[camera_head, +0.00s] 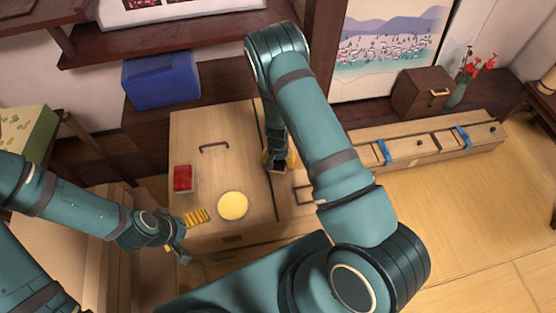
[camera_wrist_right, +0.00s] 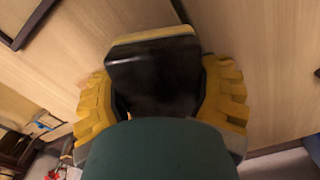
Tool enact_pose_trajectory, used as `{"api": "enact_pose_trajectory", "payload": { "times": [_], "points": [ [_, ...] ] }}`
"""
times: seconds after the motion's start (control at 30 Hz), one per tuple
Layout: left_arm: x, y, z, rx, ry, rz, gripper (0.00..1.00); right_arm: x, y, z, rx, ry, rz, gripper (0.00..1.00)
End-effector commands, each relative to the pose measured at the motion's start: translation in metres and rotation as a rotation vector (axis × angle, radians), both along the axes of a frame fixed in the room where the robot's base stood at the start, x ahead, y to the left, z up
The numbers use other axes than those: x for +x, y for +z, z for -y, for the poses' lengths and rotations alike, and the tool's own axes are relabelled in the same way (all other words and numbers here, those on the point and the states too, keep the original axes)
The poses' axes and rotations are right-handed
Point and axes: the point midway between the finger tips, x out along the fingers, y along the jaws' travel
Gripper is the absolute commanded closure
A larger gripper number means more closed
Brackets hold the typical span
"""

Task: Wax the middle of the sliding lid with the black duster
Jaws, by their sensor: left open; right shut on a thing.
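The black duster (camera_wrist_right: 155,75) is a dark block with a yellowish edge. My right gripper (camera_wrist_right: 165,100) is shut on it, with yellow ribbed fingers on both sides. In the head view my right gripper (camera_head: 279,162) is over the wooden top near the dark seam, partly hidden by my arm. Whether the duster touches the wood I cannot tell. The pale wooden lid (camera_head: 215,120) has a dark handle and lies left of the seam; another panel with a handle lies right of it. My left gripper (camera_head: 188,234) is open at the front left edge, apart from the duster.
A red block (camera_head: 182,178) and a round yellow disc (camera_head: 233,205) sit on the left panel. A blue box (camera_head: 161,79) stands behind. A low drawer unit (camera_head: 430,141) with blue straps is at right. Tatami floor is clear at front right.

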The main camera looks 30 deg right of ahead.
Motion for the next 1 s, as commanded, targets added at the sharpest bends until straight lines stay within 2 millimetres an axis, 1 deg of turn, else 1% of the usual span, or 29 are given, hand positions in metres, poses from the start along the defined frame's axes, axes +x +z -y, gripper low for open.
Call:
{"api": "enact_pose_trajectory", "payload": {
  "times": [1.0],
  "points": [
    [0.0,-0.011,0.0,0.0,0.0,0.0,0.0,0.0,-0.018,0.0,0.0,0.0,0.0,0.6]
  ]
}}
